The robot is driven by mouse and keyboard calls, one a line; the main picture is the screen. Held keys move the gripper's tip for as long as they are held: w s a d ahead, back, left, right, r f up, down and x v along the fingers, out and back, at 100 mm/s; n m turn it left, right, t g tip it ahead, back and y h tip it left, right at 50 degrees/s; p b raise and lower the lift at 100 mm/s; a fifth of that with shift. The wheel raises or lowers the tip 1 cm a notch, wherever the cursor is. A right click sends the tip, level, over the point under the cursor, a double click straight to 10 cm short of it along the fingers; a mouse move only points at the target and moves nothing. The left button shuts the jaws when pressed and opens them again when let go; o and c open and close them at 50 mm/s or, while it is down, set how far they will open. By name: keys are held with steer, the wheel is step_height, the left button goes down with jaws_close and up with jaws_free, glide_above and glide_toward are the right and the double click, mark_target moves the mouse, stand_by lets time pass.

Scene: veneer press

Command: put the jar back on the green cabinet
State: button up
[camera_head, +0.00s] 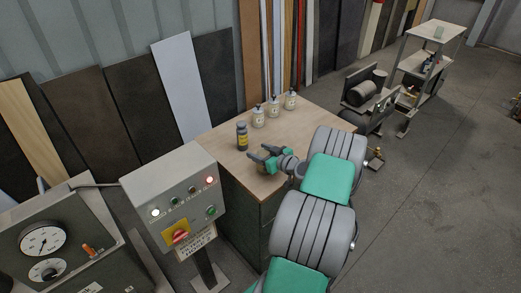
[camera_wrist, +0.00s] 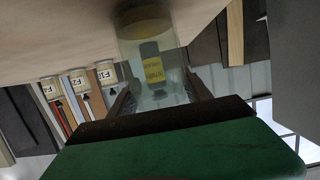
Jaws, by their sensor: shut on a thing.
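A clear glass jar (camera_wrist: 140,72) with a tan band at one end is between the fingers of my gripper (camera_wrist: 162,90) in the wrist view, which shows the scene upside down. My gripper (camera_head: 261,153) is shut on it, over the near part of the wooden top of the green cabinet (camera_head: 315,108). In the head view the jar is hard to make out. I cannot tell whether its base touches the top. My arm hides part of the cabinet's right side.
A dark bottle with a yellow label (camera_head: 242,137) stands just beyond my gripper and shows through the jar. Three pale labelled bottles (camera_head: 274,108) stand along the back edge. A control box (camera_head: 175,195) stands left of the cabinet. Some of the top between is bare.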

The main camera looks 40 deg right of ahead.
steer(key=shift+f+b, duration=0.2)
steer(key=shift+b, duration=0.15)
steer(key=o, duration=1.7)
steer(key=shift+r, duration=0.1)
steer(key=shift+r+p, duration=0.3)
steer(key=shift+p, duration=0.15)
steer(key=b+v, duration=0.2)
steer(key=v, duration=1)
steer(key=shift+a+f, duration=0.15)
